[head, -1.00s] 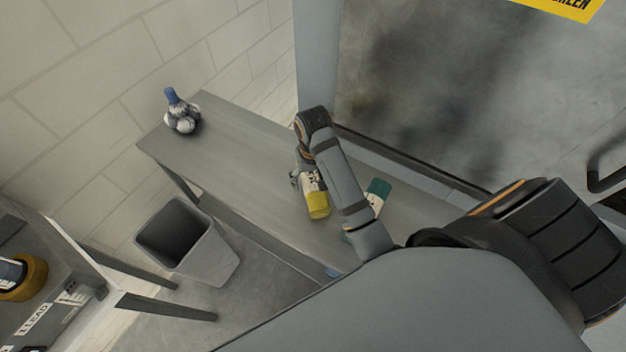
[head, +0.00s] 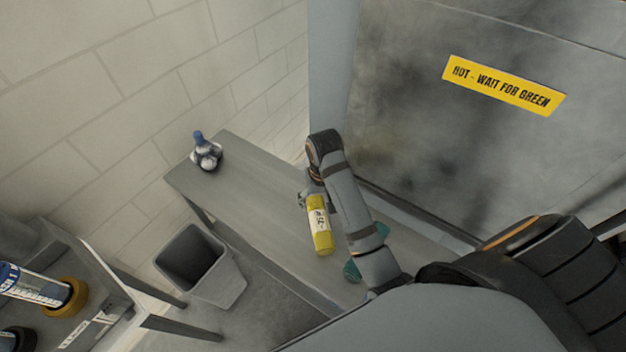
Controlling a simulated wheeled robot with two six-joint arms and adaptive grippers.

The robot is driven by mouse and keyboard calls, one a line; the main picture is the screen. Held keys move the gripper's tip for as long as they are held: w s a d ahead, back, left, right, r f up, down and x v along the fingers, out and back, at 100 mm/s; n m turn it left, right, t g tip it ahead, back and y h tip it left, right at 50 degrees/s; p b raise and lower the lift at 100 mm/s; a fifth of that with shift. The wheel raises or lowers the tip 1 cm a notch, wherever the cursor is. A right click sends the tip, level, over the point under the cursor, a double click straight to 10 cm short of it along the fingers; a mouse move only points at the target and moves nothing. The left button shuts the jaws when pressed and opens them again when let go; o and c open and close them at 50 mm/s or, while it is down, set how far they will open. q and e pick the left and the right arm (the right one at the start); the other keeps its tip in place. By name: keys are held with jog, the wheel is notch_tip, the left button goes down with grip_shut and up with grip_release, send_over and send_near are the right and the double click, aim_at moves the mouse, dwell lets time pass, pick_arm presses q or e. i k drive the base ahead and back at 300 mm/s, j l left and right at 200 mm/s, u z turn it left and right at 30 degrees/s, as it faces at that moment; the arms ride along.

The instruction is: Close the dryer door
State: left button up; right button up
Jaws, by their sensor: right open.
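A large grey metal panel with a yellow "HOT - WAIT FOR GREEN" sign (head: 503,86) fills the upper right of the head view. It appears to be the dryer's front or door (head: 400,60); whether it stands open or shut I cannot tell. My right arm reaches in from the lower right, in front of the panel's lower edge. My right gripper (head: 309,196) hangs over the bench, beside the top of a yellow bottle, open and small in the picture. Whether it touches the bottle I cannot tell. My left gripper is out of view.
A grey bench (head: 240,195) runs below the panel. On it are a yellow bottle (head: 319,228), a green item (head: 352,270) partly behind my arm, and a blue-capped bottle (head: 206,155). A grey bin (head: 200,268) stands on the floor. Another table is at lower left.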

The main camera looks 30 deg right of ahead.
aim_at(484, 116)
jog(key=k+j, duration=0.65)
jog(key=k, duration=0.25)
